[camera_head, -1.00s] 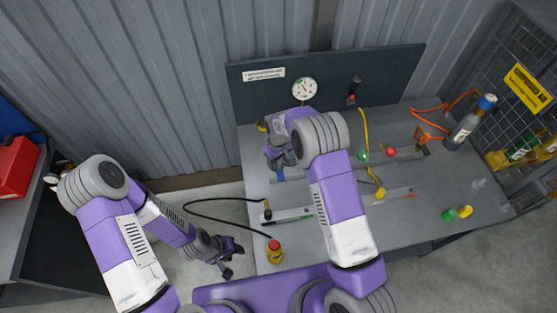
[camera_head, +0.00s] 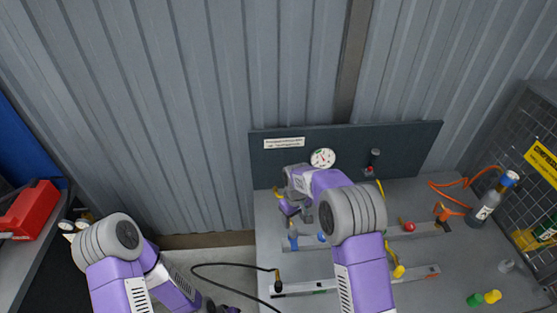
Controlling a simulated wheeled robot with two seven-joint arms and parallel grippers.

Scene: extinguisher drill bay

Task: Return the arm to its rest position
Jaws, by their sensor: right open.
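My right arm, purple and white, reaches over the grey bench (camera_head: 480,250). Its gripper (camera_head: 298,212) points down over the bench's left part, below the white sign on the dark back panel (camera_head: 400,155). It is open and no object shows in it. A blue-topped fitting (camera_head: 293,240) on the rear rail stands just below it; I cannot tell whether they touch. My left arm is folded at the lower left. Only a dark bit of its gripper (camera_head: 224,309) shows at the bottom edge, so its jaws are hidden.
A round gauge (camera_head: 322,158) is on the panel. A dark bottle (camera_head: 487,205) with a blue cap and an orange hose (camera_head: 455,186) are at the right, beside a mesh cage (camera_head: 525,160). A black hose (camera_head: 225,265) hangs left of the bench. A red box (camera_head: 32,212) is far left.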

